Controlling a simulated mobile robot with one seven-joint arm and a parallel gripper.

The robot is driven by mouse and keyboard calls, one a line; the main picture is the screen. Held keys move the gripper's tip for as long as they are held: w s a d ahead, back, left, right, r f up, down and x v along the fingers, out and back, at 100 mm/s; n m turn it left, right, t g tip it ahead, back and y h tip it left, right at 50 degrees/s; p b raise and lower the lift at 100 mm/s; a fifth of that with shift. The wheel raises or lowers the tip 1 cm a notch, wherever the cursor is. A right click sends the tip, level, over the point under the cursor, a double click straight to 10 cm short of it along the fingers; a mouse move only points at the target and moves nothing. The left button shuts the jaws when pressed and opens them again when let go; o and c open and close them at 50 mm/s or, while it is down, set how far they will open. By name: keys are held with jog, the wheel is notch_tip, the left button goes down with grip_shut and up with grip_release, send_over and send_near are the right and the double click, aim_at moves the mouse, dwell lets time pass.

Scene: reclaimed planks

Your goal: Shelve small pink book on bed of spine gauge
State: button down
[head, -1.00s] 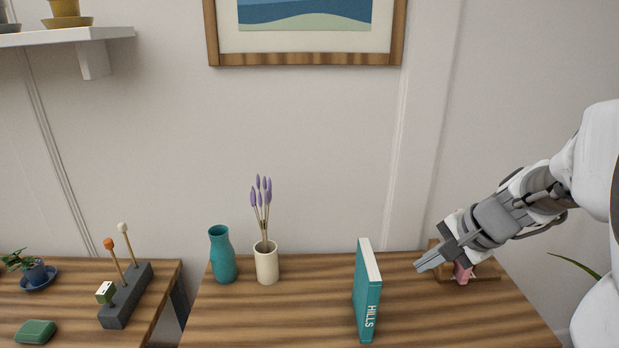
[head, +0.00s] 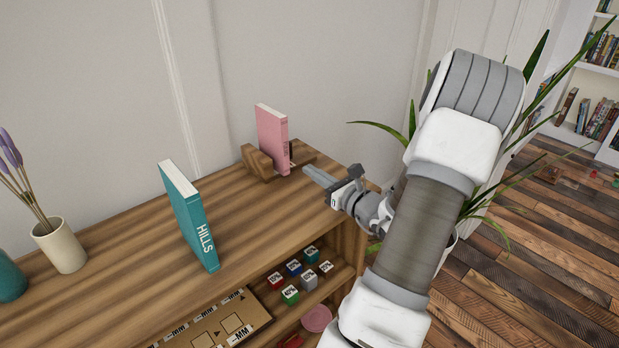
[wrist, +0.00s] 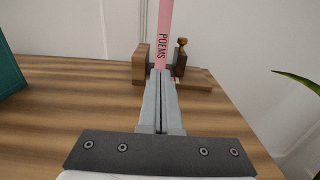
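The small pink book (head: 272,138) stands upright on the spine gauge (head: 257,163), a wooden piece at the back right of the tabletop. In the wrist view the book (wrist: 164,35) shows its spine, reading POEMS, between the gauge's wooden block (wrist: 140,64) and a dark post with a brass knob. The book's top is cut off there. My gripper (head: 307,171) is just in front and to the right of the book, apart from it in the head view. In the wrist view its fingers (wrist: 161,74) lie side by side, shut with nothing between them.
A teal book (head: 190,215) stands upright left of the gauge. A cream vase (head: 60,246) with lavender and a teal vase (head: 8,278) are farther left. Small labelled cubes (head: 291,294) sit on the lower shelf. A leafy plant stands beyond the right edge.

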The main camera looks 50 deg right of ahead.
aim_at(286, 154)
jog(key=shift+w+d+b, duration=0.25)
jog(key=shift+w+b, duration=0.15)
jog(key=shift+w, duration=1.35)
jog(key=shift+w+d+b, duration=0.2)
jog(key=shift+w+b, duration=0.15)
jog(key=shift+w, duration=1.35)
jog(key=shift+w+d, duration=0.15)
jog(key=shift+w, duration=0.8)
jog(key=shift+w+d, duration=0.1)
jog(key=shift+w, duration=0.8)
jog(key=shift+s+a+p, duration=0.15)
jog(key=shift+s+p, duration=0.05)
jog(key=shift+s, duration=0.8)
jog(key=shift+s+a+p, duration=0.1)
jog(key=shift+s+p, duration=0.05)
jog(key=shift+s, duration=0.85)
